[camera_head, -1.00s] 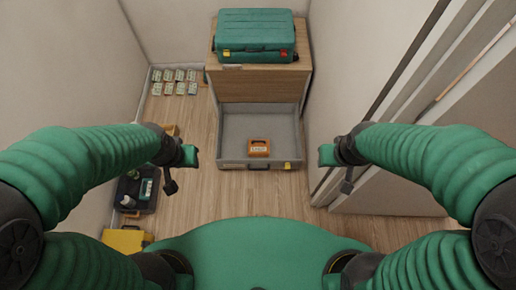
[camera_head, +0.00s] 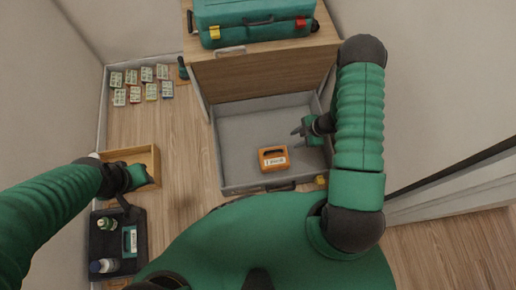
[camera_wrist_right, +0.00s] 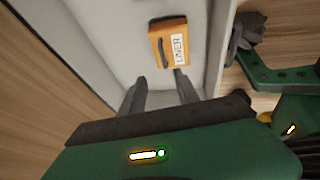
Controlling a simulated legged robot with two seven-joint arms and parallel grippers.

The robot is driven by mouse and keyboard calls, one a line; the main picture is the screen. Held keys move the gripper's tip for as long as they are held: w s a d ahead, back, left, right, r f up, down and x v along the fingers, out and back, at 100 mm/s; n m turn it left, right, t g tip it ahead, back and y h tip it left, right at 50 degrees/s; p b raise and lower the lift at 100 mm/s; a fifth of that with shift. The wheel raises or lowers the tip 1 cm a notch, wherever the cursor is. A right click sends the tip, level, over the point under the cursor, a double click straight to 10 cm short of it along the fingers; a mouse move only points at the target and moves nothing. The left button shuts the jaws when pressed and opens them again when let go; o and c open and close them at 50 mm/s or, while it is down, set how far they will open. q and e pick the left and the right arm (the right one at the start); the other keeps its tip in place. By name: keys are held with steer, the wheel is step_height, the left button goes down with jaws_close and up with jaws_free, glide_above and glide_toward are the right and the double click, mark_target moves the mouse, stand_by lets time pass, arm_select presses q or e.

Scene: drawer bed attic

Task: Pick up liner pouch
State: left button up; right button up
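The liner pouch (camera_head: 273,158) is an orange block-like pouch with a dark handle and a white label. It lies in the open grey drawer (camera_head: 240,135), near its front. In the right wrist view the pouch (camera_wrist_right: 170,42) shows its LINER label beyond the fingertips. My right gripper (camera_head: 298,131) is over the right part of the drawer, to the right of the pouch and apart from it. In the wrist view its two fingers (camera_wrist_right: 159,78) are spread and empty. My left gripper (camera_head: 136,178) is over the wooden box at the left, its fingers unclear.
A teal case (camera_head: 255,22) sits on the wooden cabinet (camera_head: 262,75) above the drawer. Several small packs (camera_head: 133,94) lie on the floor at the left. A wooden box (camera_head: 150,157) and a black tray (camera_head: 98,245) with bottles stand below them. A wall closes the right side.

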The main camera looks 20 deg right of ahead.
steer(key=b+x, duration=0.2)
steer(key=x, duration=0.2)
steer(key=b+x, duration=0.2)
steer(key=x, duration=0.2)
steer(key=b+x, duration=0.2)
steer(key=x, duration=0.1)
steer(key=shift+s+a+f, duration=0.15)
steer(key=shift+a+f, duration=0.15)
steer(key=shift+f, duration=0.1)
steer(key=b+x, duration=0.4)
steer(key=x, duration=0.1)
steer(key=shift+s+d+f, duration=0.1)
steer(key=shift+s+d, duration=0.05)
steer(key=shift+f, duration=0.2)
steer(key=shift+r, duration=0.2)
jaws_close()
